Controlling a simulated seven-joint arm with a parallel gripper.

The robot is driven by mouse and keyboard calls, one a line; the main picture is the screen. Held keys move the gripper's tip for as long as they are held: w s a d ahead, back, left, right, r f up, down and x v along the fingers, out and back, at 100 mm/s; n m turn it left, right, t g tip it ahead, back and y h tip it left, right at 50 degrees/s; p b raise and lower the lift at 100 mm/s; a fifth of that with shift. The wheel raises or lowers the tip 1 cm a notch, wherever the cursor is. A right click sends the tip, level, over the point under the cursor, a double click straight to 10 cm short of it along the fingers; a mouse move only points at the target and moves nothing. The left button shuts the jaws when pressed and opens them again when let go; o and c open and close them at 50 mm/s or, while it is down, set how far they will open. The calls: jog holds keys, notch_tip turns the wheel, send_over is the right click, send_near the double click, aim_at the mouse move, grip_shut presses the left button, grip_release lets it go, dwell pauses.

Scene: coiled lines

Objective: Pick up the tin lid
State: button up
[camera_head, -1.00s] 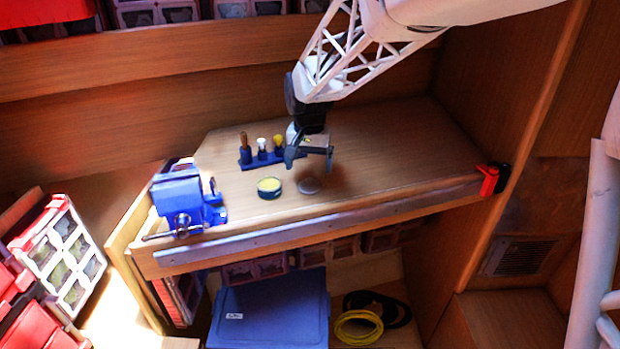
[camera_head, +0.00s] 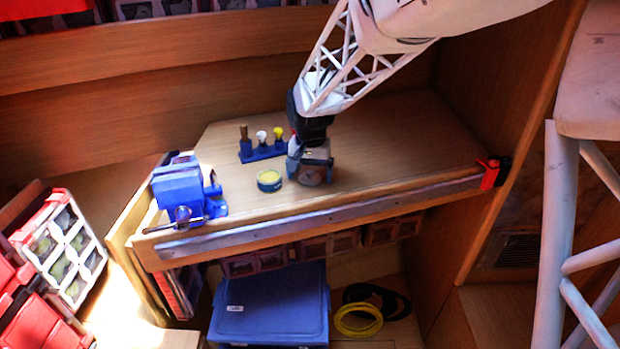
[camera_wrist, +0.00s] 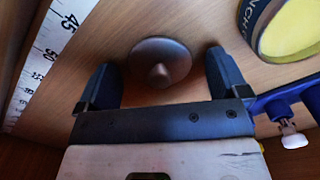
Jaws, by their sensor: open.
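The tin lid (camera_wrist: 160,60) is a round grey disc with a knob in its middle, lying on the wooden bench top. In the head view the lid (camera_head: 311,178) is partly hidden behind my gripper. My gripper (camera_head: 310,176) is open and low over the bench at the lid. In the wrist view its two dark blue fingers (camera_wrist: 160,72) stand on either side of the lid's near part, with the knob between them. Nothing is held. The open tin (camera_head: 269,179), blue-walled with yellow contents, stands just left of the lid; it also shows in the wrist view (camera_wrist: 290,30).
A blue vise (camera_head: 180,190) stands at the bench's left. A blue rack (camera_head: 262,152) with several brushes stands behind the tin. A metal ruler strip (camera_head: 320,216) runs along the front edge, with a red clamp (camera_head: 489,174) at its right end. The bench's right side is clear.

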aim_at(310, 171)
dwell(0.3)
jog(key=c, duration=1)
jog(key=shift+o, duration=0.2)
jog(key=shift+r, duration=0.2)
jog(key=shift+r, duration=0.55)
notch_tip(310, 171, up, 2)
jog(key=shift+r, duration=0.1)
jog(key=s+d, duration=0.1)
jog(key=s, duration=0.4)
jog(key=s+d+r, duration=0.1)
jog(key=s+d, duration=0.1)
jog(key=s, duration=0.3)
jog(key=s+d, duration=0.1)
jog(key=s, duration=0.4)
jog(key=shift+s+d+r, duration=0.15)
jog(key=shift+d, duration=0.05)
jog(key=w+a+r+n, duration=0.2)
jog(key=w+a+r, duration=0.3)
jog(key=w+a, duration=0.7)
jog(key=shift+w+a+r+n, duration=0.2)
jog(key=shift+w+a+n, duration=0.15)
jog(key=shift+a, duration=0.9)
